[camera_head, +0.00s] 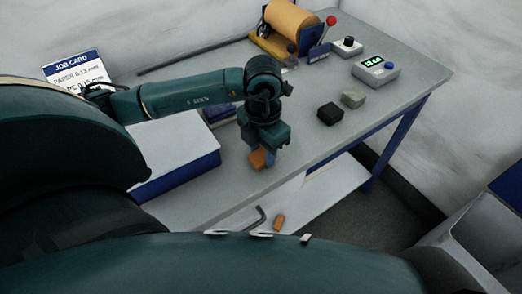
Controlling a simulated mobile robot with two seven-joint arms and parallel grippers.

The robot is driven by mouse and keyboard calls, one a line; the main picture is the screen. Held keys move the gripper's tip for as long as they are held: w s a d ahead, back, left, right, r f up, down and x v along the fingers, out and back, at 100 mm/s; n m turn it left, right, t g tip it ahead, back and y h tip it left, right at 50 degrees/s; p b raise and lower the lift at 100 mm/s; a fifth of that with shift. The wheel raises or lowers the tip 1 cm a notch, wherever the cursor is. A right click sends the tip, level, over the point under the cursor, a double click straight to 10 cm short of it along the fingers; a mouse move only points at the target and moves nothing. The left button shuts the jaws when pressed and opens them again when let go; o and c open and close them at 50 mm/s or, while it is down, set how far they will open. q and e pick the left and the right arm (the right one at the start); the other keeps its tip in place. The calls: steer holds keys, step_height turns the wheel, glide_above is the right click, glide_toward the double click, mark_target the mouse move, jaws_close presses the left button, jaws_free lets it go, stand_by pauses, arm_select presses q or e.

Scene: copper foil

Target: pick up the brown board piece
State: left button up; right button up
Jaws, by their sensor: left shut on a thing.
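My left gripper (264,157) reaches down over the front part of the grey table. It is shut on a small orange-brown block (257,160), which I take to be the brown board piece. The block sits between the blue fingertips, partly hidden by them. I cannot tell whether it touches the tabletop or hangs just above it. Another small orange-brown piece (279,221) lies lower in the view, near a dark bent hex key (256,218). My right gripper is not in view.
A white box with blue sides (178,150) stands left of the gripper. A black block (330,114) and a grey-green block (353,99) lie to the right. A meter with green digits (376,69) and a copper-coloured roll (290,25) stand farther back. The table's right front is clear.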

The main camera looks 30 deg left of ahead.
arm_select(q)
step_height(320, 180, up, 10)
stand_by(0.6)
